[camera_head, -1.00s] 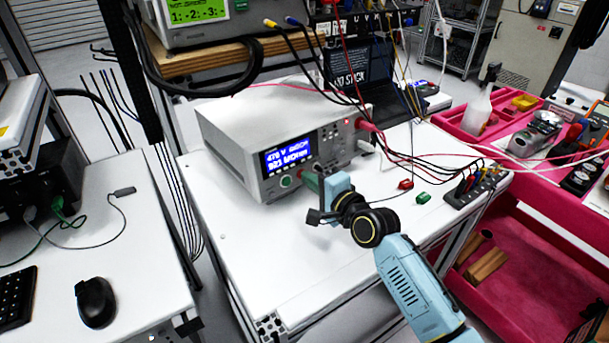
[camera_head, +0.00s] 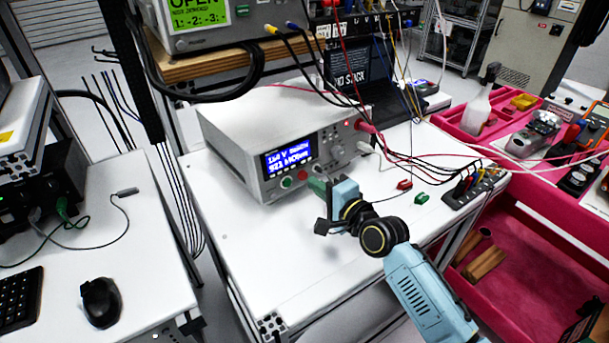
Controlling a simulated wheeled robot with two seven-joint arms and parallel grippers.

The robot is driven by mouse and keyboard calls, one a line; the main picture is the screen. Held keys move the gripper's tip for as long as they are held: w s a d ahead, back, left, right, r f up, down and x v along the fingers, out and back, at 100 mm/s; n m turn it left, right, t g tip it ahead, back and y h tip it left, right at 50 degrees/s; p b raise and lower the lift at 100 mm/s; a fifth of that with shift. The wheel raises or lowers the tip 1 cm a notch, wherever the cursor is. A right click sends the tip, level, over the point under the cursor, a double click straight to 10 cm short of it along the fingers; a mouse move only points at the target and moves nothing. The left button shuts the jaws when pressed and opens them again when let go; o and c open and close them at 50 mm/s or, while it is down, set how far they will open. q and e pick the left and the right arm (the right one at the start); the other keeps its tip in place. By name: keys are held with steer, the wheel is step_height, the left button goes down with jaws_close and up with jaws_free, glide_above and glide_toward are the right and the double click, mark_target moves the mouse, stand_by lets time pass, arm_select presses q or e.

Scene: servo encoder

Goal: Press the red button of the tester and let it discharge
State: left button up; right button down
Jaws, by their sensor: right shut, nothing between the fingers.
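The tester (camera_head: 240,145) is a white box on the white bench, with a lit blue display on its front reading about 150 V on the top line. Below the display are a green button (camera_head: 287,183) and a red button (camera_head: 303,175). My right gripper (camera_head: 319,188) is shut and empty, just right of and in front of the red button. A gap shows between it and the button. Its light blue body partly hides the lower right of the tester's front. My left gripper is not in view.
Red and black leads run from the tester to a terminal block (camera_head: 474,190). Small red (camera_head: 404,184) and green (camera_head: 421,198) clips lie on the bench to the right. The bench's front left is clear. Another instrument (camera_head: 210,22) stands on a wooden shelf above.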

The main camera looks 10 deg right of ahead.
steer(key=p+v, duration=0.3)
steer(key=v, duration=0.4)
stand_by(0.7)
